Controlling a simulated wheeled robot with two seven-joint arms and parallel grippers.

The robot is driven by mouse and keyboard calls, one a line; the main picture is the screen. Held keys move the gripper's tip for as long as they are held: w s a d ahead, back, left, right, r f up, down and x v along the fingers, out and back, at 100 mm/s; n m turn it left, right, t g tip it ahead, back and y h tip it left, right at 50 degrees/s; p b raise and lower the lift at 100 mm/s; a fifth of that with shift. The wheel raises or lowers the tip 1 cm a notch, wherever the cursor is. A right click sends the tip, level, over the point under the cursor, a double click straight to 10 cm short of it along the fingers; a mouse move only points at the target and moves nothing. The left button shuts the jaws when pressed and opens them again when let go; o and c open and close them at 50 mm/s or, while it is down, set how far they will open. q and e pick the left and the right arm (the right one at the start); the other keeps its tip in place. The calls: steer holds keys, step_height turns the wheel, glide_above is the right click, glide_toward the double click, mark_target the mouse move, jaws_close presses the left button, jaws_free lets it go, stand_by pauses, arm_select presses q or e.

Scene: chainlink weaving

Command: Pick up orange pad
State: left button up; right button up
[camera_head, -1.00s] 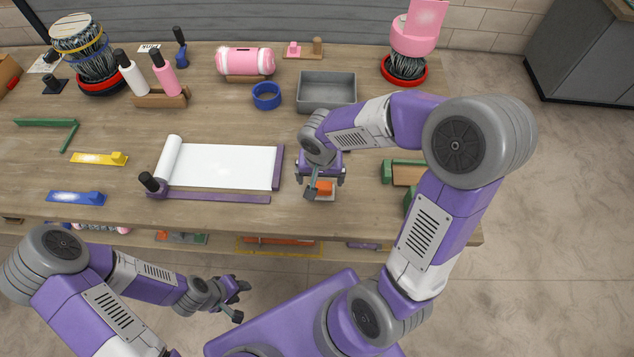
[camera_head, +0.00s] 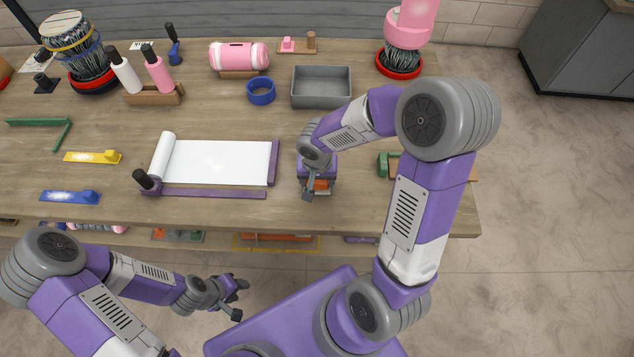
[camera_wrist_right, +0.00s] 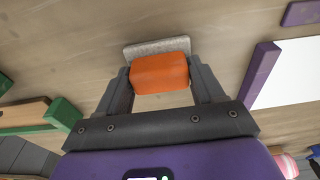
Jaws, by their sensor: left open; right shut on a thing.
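The orange pad (camera_wrist_right: 160,74) is a small orange block with a pale grey layer on its far side in the right wrist view. In the head view only a bit of the orange pad (camera_head: 318,185) shows, near the table's front edge. My right gripper (camera_wrist_right: 165,78) is shut on it, one dark finger against each side. In the head view my right gripper (camera_head: 315,188) hides most of the pad, and I cannot tell whether the pad touches the table. My left gripper (camera_head: 238,298) is open and empty, in front of the table and below its top.
A white sheet with a purple edge (camera_head: 215,163) lies left of my right gripper. A grey tray (camera_head: 321,88) and blue ring (camera_head: 261,92) stand behind it. A green piece (camera_head: 388,164) lies to the right. Yellow (camera_head: 92,157) and blue (camera_head: 70,197) tools lie far left.

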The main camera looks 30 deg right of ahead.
steer(key=shift+c, duration=1.2)
step_height(320, 180, up, 10)
steer(key=shift+r+p, duration=0.1)
steer(key=shift+p, duration=1)
